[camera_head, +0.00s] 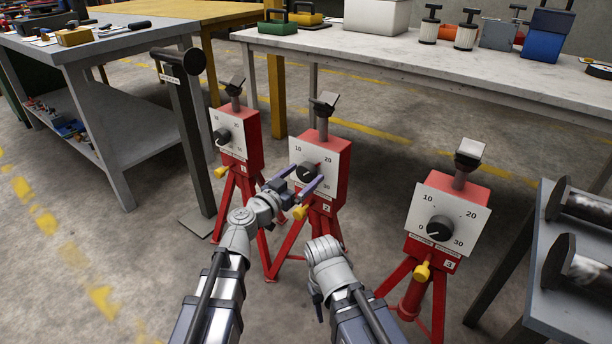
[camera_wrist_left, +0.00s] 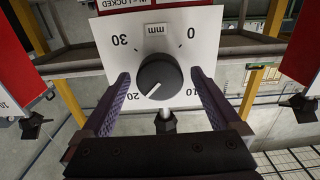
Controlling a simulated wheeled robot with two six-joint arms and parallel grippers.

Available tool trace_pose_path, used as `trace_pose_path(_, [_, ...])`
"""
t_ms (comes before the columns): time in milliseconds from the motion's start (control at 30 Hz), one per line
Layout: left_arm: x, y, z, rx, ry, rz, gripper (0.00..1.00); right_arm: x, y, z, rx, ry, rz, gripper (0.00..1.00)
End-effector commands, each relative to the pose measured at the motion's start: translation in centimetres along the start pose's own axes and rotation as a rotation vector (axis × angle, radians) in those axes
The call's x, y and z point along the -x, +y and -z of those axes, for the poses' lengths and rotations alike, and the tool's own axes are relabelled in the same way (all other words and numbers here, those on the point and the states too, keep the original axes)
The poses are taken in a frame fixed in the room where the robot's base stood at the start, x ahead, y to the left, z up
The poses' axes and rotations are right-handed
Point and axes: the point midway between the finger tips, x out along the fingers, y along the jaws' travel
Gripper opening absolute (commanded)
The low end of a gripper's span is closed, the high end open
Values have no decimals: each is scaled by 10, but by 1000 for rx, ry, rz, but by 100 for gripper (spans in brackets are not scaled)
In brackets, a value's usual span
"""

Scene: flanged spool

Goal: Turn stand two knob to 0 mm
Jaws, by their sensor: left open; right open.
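Stand two is a red jack stand (camera_head: 335,170) with a white dial plate (camera_head: 325,153) and a black knob (camera_head: 307,173). In the left wrist view the plate (camera_wrist_left: 105,30) is upside down. The knob (camera_wrist_left: 160,82) has a white line slanting to the lower left, toward the 20. My left gripper (camera_head: 297,182) is open in front of this dial. In the left wrist view its two purple fingers (camera_wrist_left: 160,76) stand either side of the knob, with gaps showing. My right gripper (camera_head: 316,298) is low in front, open, its fingers mostly hidden by the wrist.
Stand one (camera_head: 255,140) is to the left and stand three (camera_head: 475,195) to the right, each with a similar dial. A dark post (camera_head: 185,125) stands left of stand one. A long table (camera_head: 400,55) is behind; another table (camera_head: 575,310) is at right.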

Motion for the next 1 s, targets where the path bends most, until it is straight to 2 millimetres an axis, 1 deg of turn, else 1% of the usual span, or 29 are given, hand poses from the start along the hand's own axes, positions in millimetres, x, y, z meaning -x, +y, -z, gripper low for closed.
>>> trace_pose_path(133, [0,0,0,0,0,0,98,0,0,0,0,0,0,50])
trace_pose_path(167, [0,0,0,0,0,0,95,0,0,0,0,0,0,50])
trace_pose_path(900, [1,0,0,0,0,-1,12,0,0,0,0,0,0,50])
trace_pose_path(1000, [1,0,0,2,0,-1,12,0,0,0,0,0,0,50])
